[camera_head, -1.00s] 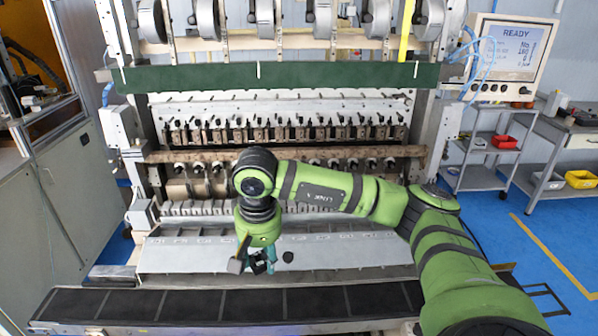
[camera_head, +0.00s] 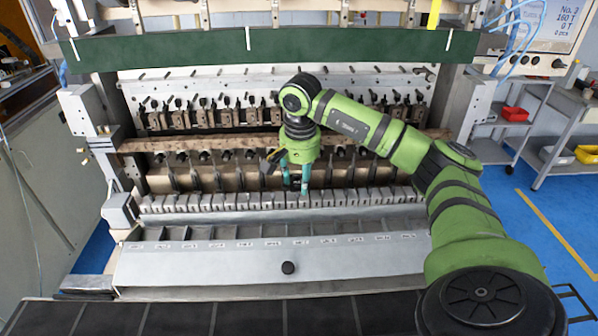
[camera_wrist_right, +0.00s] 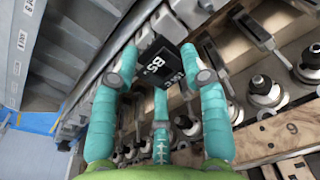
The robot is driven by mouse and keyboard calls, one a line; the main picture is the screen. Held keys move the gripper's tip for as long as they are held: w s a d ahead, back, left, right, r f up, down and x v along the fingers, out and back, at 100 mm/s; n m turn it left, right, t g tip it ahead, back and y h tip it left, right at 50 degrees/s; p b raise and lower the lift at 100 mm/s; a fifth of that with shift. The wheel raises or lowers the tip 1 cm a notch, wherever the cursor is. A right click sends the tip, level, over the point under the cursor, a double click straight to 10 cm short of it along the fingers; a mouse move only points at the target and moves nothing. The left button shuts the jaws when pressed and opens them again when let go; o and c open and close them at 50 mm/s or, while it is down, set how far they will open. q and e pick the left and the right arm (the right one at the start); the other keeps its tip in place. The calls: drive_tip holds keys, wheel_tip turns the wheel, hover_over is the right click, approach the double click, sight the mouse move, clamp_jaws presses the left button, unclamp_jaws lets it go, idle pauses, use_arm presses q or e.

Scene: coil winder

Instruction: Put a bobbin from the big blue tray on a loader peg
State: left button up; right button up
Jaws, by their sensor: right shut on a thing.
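My right gripper (camera_head: 294,190) is in front of the coil winder (camera_head: 270,78), its teal fingers pointing down by the row of grey blocks (camera_head: 215,201). In the right wrist view, its fingers are closed around a black block (camera_wrist_right: 159,65) with white lettering that starts "BS". I cannot tell whether this block is a bobbin. It does not show clearly in the head view. A row of spindle-like posts with dark tops (camera_wrist_right: 262,86) lies to the right of the fingers, apart from the block. I cannot tell which parts are loader pegs. No big blue tray and no left gripper show.
A dark segmented shelf (camera_head: 250,318) runs along the front. A green bar (camera_head: 340,45) crosses above. A cart with a red bin (camera_head: 515,114) stands at the right.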

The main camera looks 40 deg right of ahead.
drive_tip(key=shift+f, duration=0.25)
drive_tip(key=shift+w+d, duration=0.1)
drive_tip(key=shift+w, duration=0.05)
drive_tip(key=shift+f, duration=0.1)
drive_tip(key=shift+w, duration=0.1)
use_arm(q)
drive_tip(key=shift+w+d, duration=0.1)
drive_tip(key=shift+d, duration=0.1)
idle(0.4)
drive_tip(key=shift+f, duration=0.15)
use_arm(e)
drive_tip(key=shift+f, duration=0.1)
use_arm(q)
drive_tip(key=shift+w+f+b, duration=0.3)
drive_tip(key=shift+f+b, duration=0.35)
use_arm(e)
drive_tip(key=shift+f, duration=1)
